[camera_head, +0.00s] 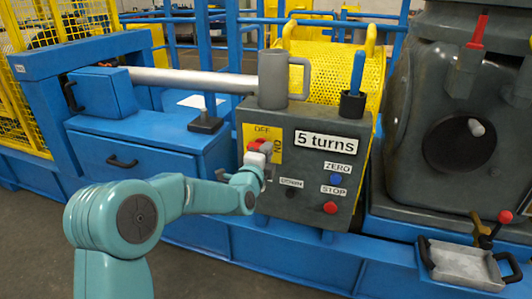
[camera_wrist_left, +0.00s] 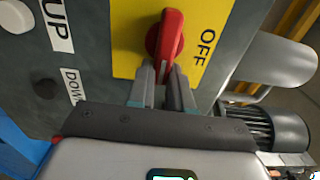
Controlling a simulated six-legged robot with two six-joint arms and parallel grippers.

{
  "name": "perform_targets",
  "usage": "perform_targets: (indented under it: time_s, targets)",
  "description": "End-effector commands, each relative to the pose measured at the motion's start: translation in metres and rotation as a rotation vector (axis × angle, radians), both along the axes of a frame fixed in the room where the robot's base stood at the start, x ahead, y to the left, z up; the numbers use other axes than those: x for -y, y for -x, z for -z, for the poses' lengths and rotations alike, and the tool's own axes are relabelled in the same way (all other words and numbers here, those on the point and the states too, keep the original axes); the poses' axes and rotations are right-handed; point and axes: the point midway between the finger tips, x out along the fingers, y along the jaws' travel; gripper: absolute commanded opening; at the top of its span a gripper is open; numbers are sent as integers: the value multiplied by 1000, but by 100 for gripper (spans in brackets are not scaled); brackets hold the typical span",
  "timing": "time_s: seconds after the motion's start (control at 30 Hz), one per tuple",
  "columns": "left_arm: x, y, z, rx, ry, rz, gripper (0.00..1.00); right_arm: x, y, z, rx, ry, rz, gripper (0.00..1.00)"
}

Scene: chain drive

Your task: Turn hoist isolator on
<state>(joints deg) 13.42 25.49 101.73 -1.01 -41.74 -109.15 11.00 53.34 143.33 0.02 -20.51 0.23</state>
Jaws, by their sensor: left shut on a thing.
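The hoist isolator is a red rotary handle (camera_head: 261,145) on a yellow plate (camera_head: 290,157) at the left of a grey control box (camera_head: 300,200). In the left wrist view the red handle (camera_wrist_left: 167,35) stands roughly upright in the picture, with the word OFF to its right on the yellow plate (camera_wrist_left: 128,30). My left gripper (camera_head: 262,158) is at the plate, its fingers shut on the handle's near end. The fingers also show in the left wrist view (camera_wrist_left: 164,85). Any ON mark is hard to read. My right gripper is out of view.
The box also carries a blue ZERO button (camera_head: 335,178), a red STOP button (camera_head: 330,208) and a black DOWN button (camera_head: 291,192). A grey mug (camera_head: 272,80) and a blue-handled tool (camera_head: 355,75) stand on top. A metal tray (camera_head: 462,265) sits at the right.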

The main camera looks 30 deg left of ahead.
Motion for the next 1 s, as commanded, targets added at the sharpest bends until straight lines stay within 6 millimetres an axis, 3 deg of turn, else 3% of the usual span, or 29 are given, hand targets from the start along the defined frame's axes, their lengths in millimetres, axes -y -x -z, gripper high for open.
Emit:
perform_targets:
  time_s: [0.4,0.43,0.5,0.83,1.0]
  targets:
    - [-1,-1,-5,9,-15,-1,0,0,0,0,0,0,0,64]
    - [-1,-1,-5,9,-15,-1,22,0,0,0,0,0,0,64]
    - [-1,-1,-5,8,-15,-1,45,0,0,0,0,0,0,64]
    - [0,2,-2,2,-10,0,45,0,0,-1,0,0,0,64]
    - [5,21,-3,0,-9,0,45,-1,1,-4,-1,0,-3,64]
